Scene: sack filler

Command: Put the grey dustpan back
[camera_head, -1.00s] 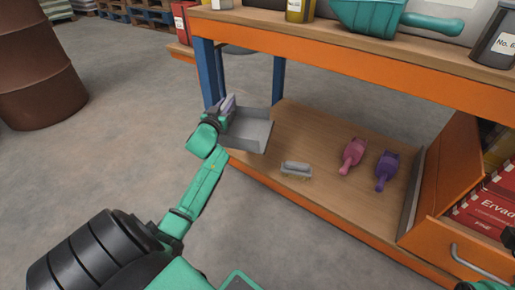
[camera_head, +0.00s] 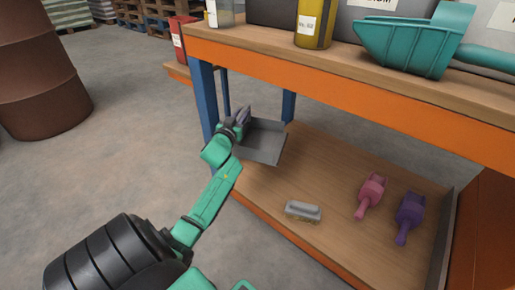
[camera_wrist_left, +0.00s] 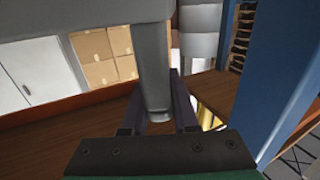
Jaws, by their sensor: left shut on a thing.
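The grey dustpan (camera_head: 262,146) is a flat open pan, seen in the head view over the left end of the lower wooden shelf (camera_head: 330,185). I cannot tell whether it touches the shelf. My left gripper (camera_head: 240,120) is at the pan's left end, just right of the blue front post. In the left wrist view, the two dark fingers of the left gripper (camera_wrist_left: 158,108) are shut around the dustpan's grey round handle (camera_wrist_left: 153,70). My right gripper is out of view.
A grey brush (camera_head: 303,211), a pink scoop (camera_head: 371,194) and a purple scoop (camera_head: 410,215) lie on the lower shelf. The blue post (camera_head: 203,100) stands close to my left gripper. The orange-edged upper shelf (camera_head: 350,95) passes overhead, with a teal scoop (camera_head: 410,45) on it.

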